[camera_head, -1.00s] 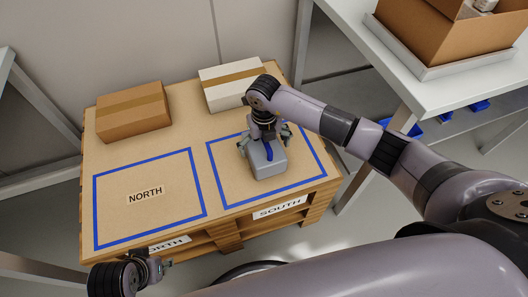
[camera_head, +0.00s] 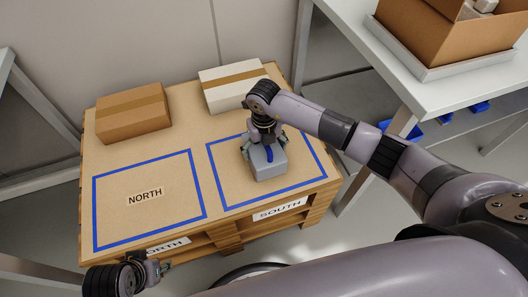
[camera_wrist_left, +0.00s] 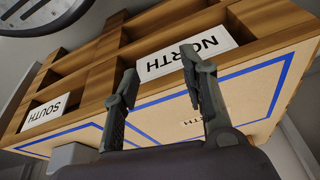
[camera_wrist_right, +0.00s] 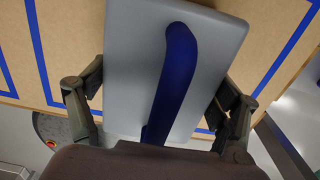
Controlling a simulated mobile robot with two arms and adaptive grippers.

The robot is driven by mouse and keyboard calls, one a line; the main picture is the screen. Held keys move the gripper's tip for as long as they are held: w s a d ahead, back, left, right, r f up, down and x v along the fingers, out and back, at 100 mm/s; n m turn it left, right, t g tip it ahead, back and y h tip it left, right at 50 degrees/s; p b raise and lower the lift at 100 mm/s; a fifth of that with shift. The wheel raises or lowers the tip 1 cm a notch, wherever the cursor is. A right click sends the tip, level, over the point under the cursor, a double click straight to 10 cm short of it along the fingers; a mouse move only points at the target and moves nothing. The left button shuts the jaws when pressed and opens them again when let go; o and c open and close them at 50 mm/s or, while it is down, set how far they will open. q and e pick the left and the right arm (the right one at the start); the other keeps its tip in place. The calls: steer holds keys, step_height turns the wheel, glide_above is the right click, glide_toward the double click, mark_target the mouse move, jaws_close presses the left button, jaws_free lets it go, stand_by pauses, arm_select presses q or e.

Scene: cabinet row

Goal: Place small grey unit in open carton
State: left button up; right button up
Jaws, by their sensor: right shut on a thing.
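The small grey unit (camera_head: 270,166), a grey box with a blue handle, is inside the blue-taped SOUTH square on the pallet top. My right gripper (camera_head: 266,146) reaches down over it and is shut on it. In the right wrist view the grey unit (camera_wrist_right: 140,60) sits between the two fingers, with its blue handle running lengthwise. The open carton (camera_head: 440,35) is brown and stands at the upper right, with light-coloured things inside; its top is partly out of frame. My left gripper (camera_head: 163,267) is open and empty at the lower left; its fingers (camera_wrist_left: 158,85) are apart.
A closed brown box (camera_head: 133,112) and a closed white box (camera_head: 235,86) stand at the pallet's back. The NORTH square (camera_head: 150,220) is empty. The carton is in a grey tray (camera_head: 440,68) on a white bench (camera_head: 350,25), with blue bins below.

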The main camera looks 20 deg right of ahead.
steer(key=c, duration=0.5)
steer(key=shift+c, duration=0.2)
steer(key=shift+w+r, duration=0.1)
steer(key=shift+r, duration=0.05)
